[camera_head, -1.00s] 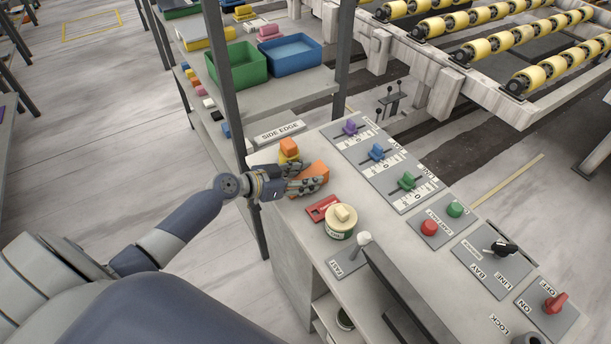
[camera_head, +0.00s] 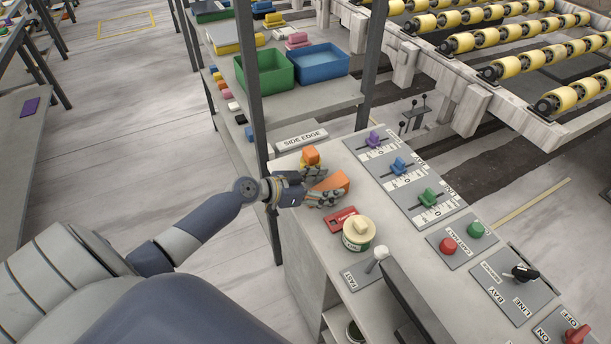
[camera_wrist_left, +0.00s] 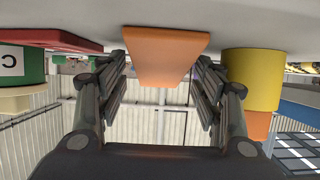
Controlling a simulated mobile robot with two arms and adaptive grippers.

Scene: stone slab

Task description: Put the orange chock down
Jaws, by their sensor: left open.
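The orange chock (camera_head: 334,181) is a wedge-like block at the left end of the grey console top. In the left wrist view, which shows the scene upside down, the chock (camera_wrist_left: 165,52) meets the console surface. My left gripper (camera_head: 324,191) is around it, with one finger on each side. Its fingers (camera_wrist_left: 162,85) are open, with visible gaps beside the lower part of the chock; contact higher up cannot be told. In the head view the fingers hide part of the chock. My right gripper is not in view.
Close beside the gripper stands a yellow piece with an orange top (camera_head: 311,157). Sliders (camera_head: 398,166) and buttons (camera_head: 448,245) lie to the right. A dark post (camera_head: 252,90) rises behind the wrist.

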